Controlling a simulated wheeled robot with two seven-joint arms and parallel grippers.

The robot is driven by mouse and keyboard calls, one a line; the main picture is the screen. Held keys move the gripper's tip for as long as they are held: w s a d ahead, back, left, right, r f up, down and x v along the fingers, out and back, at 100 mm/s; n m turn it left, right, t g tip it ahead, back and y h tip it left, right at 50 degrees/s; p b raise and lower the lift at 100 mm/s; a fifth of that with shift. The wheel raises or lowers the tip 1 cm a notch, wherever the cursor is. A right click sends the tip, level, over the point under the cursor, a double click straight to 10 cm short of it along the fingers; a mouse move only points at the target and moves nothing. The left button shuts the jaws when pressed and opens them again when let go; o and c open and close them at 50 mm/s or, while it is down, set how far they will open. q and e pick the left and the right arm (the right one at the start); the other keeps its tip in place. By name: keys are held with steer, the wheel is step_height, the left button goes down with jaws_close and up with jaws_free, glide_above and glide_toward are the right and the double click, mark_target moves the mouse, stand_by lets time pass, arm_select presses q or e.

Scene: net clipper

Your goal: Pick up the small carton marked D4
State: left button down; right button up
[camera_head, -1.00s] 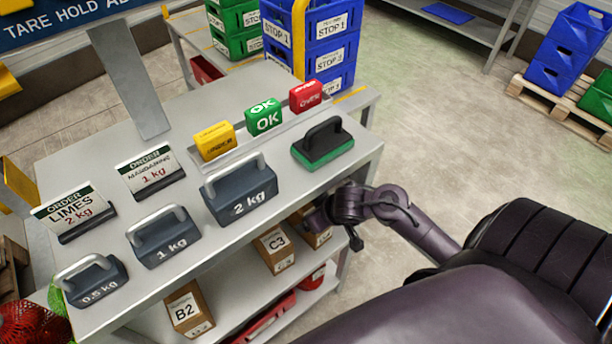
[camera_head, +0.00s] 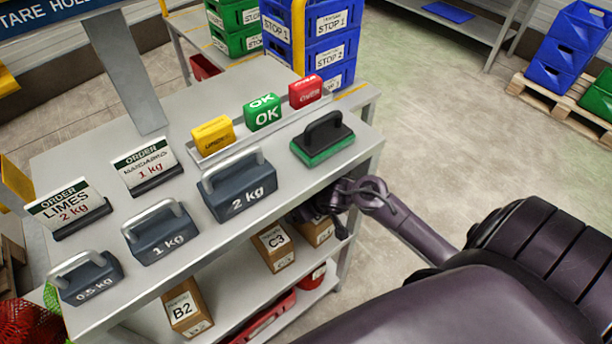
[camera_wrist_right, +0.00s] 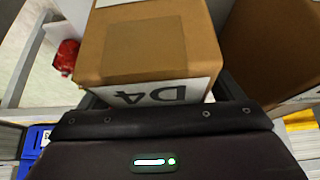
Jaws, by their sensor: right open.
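The small brown carton marked D4 (camera_wrist_right: 150,40) fills the upper middle of the right wrist view, with its label upside down there. My right gripper (camera_wrist_right: 160,93) is open, with one grey finger beside each side of the carton's near end. I cannot tell whether the fingers touch it. In the head view my right gripper (camera_head: 312,213) is at the lower shelf, under the tabletop edge. A carton (camera_head: 322,232) shows just below it, partly hidden, its label unreadable. My left gripper is not in view.
Carton C3 (camera_head: 273,247) stands left of the gripper, and B2 (camera_head: 187,308) farther left. Another carton (camera_wrist_right: 268,45) is close on the right in the wrist view. The tabletop (camera_head: 240,228) overhangs the shelf.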

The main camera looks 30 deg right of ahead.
steer(key=shift+f, duration=0.25)
steer(key=c, duration=1.8)
steer(key=shift+w+r, duration=0.1)
steer(key=shift+r, duration=0.05)
steer(key=shift+c, duration=0.2)
